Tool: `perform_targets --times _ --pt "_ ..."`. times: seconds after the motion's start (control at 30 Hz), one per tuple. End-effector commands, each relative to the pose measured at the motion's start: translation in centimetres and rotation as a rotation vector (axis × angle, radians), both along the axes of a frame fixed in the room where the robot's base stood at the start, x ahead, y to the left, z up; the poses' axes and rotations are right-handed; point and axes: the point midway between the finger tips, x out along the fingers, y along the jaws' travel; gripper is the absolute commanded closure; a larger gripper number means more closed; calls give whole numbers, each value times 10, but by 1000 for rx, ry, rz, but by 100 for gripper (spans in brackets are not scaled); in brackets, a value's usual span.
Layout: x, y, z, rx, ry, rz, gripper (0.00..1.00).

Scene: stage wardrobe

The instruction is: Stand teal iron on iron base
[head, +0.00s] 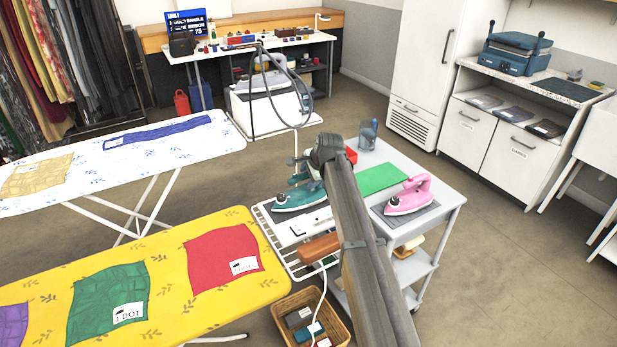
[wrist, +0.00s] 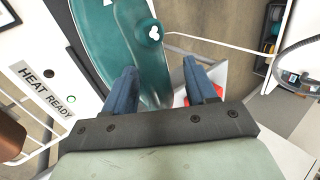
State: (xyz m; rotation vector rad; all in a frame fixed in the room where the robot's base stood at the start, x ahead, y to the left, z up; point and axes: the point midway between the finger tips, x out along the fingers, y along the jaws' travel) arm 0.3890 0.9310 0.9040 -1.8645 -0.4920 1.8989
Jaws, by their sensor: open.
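In the wrist view a white panel (wrist: 62,62) labelled HEAT READY, with a green light, is left of the iron. My gripper (wrist: 161,86) is open, its blue fingers apart, with part of the iron between them in the picture. I cannot tell whether they touch it.
A pink iron (head: 409,196) stands on a dark mat at the cart's right, near a green mat (head: 380,179) and a grey pitcher (head: 367,134). A yellow ironing board (head: 180,275) is left. A wicker basket (head: 333,322) is on the floor. A white cord runs near the teal iron.

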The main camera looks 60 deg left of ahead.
Motion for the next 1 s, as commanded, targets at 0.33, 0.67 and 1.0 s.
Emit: perform_targets --times 0.33,0.67,1.0 --pt "0 -34 52 3 -1 -1 44" --pt "0 -57 90 3 -1 -1 44" --pt "0 -61 97 1 0 0 44"
